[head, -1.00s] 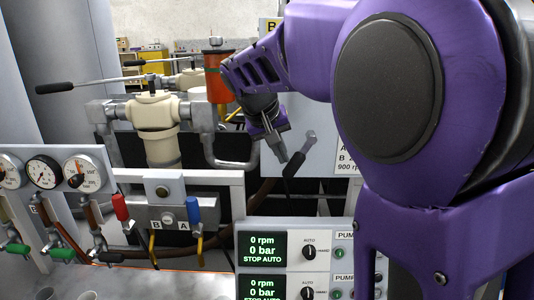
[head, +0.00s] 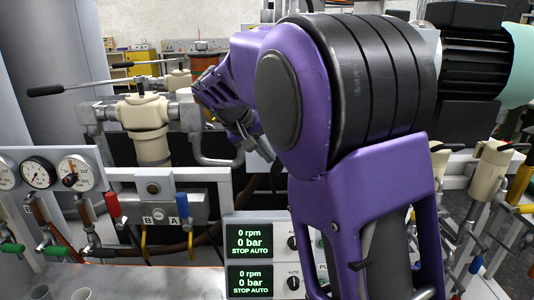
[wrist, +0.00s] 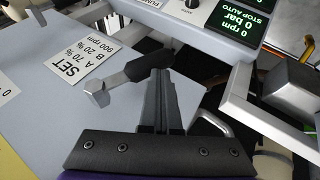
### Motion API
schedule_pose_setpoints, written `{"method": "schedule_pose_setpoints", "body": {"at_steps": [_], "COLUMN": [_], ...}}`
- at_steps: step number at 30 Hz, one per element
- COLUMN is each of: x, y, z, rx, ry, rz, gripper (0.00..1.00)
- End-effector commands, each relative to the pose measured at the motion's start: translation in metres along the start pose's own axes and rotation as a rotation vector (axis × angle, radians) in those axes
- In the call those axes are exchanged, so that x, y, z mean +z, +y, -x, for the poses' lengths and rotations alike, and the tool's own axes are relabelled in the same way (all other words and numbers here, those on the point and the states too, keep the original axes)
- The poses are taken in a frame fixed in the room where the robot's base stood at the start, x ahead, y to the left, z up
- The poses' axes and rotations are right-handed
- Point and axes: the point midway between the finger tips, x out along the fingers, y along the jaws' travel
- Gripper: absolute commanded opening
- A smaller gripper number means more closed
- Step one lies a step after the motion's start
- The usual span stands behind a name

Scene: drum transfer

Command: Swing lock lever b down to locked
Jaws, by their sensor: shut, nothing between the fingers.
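A lever with a black grip (wrist: 150,63) and a bright metal hub (wrist: 97,90) is on a pale grey panel (wrist: 50,115) in the wrist view. No label on it is readable, so I cannot confirm it is lock lever b. My gripper (wrist: 160,78) is shut and empty, its fingertips close to the grip's free end; I cannot tell whether they touch. In the head view my gripper (head: 262,150) is partly seen, and my purple arm hides the panel and most or all of this lever.
A SET plate (wrist: 86,62) is beside the lever. A pump display (head: 249,241) is below my arm. Red (head: 112,205) and blue (head: 181,205) handles flank B and A labels. Cream valves with long handles (head: 145,115) stand left; more fittings (head: 492,165) stand right.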

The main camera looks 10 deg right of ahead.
Motion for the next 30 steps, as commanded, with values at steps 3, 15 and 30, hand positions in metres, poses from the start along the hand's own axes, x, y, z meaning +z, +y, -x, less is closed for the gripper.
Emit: {"method": "schedule_pose_setpoints", "body": {"at_steps": [3,15,30], "x": [-0.002,0.002,0.004], "y": [-0.002,0.002,0.003], "z": [-0.007,-0.022,-0.025], "rx": [0.05,0.221,0.218], "ry": [-0.005,-0.009,-0.009], "rz": [0.024,0.095,0.095], "gripper": [0.0,0.0,0.0]}}
